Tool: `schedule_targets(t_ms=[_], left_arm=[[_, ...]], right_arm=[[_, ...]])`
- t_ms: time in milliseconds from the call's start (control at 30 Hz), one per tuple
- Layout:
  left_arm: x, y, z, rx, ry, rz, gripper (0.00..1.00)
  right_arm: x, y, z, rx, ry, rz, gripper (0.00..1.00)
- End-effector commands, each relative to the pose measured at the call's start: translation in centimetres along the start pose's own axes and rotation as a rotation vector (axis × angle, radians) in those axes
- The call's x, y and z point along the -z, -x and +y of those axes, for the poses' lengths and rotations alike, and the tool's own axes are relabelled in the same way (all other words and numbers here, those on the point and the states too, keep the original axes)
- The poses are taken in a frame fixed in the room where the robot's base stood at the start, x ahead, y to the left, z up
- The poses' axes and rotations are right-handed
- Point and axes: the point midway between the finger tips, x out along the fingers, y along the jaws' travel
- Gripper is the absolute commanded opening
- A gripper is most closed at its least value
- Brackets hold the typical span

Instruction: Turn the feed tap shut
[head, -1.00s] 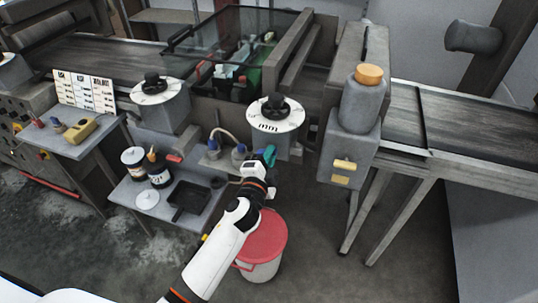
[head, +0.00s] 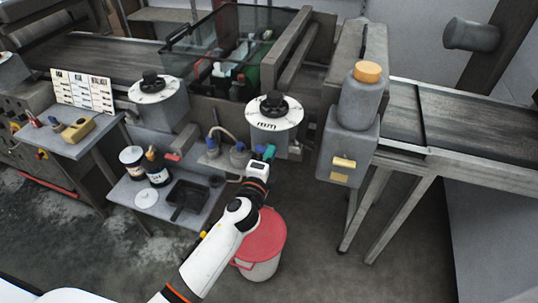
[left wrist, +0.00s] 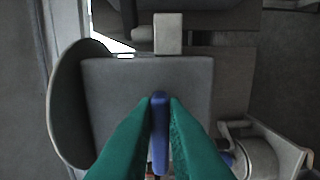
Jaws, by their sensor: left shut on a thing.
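My left gripper (head: 266,153) has green fingers and sits just below the right dial-topped grey canister (head: 274,144). In the left wrist view the gripper (left wrist: 160,103) is shut on a slim blue lever, the feed tap handle (left wrist: 159,142), which stands upright in the picture between the fingers. A flat grey block (left wrist: 105,85) lies behind it. In the head view the fingers and wrist hide the handle. My right gripper is not in view.
A red-lidded bucket (head: 262,240) stands under my left arm. A low shelf (head: 150,217) with jars and a black tray is to the left. A grey bottle with an orange cap (head: 362,95) stands to the right. Open floor lies at lower right.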

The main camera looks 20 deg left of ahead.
Motion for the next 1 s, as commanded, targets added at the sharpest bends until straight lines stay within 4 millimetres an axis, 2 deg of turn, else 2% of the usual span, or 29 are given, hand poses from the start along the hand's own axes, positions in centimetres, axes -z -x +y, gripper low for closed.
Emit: schedule_targets(t_ms=[200,233,367,733,867,1000], left_arm=[[0.0,0.0,-0.1,0.002,-0.004,-0.001,0.0],[0.0,0.0,-0.1,0.002,-0.004,-0.001,0.13],[0.0,0.0,-0.1,0.002,-0.003,0.0,0.33],[0.0,0.6,-0.2,0.002,-0.001,0.0,0.33],[0.0,2.6,-0.3,0.003,-0.001,-0.001,0.33],[0.0,5.7,-0.5,0.004,0.0,-0.001,0.33]], right_arm=[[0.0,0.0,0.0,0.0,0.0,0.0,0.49],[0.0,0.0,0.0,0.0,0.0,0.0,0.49],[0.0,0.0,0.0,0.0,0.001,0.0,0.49],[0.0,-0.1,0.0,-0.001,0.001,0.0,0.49],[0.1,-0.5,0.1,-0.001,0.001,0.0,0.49],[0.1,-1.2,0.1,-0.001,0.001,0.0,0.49]])
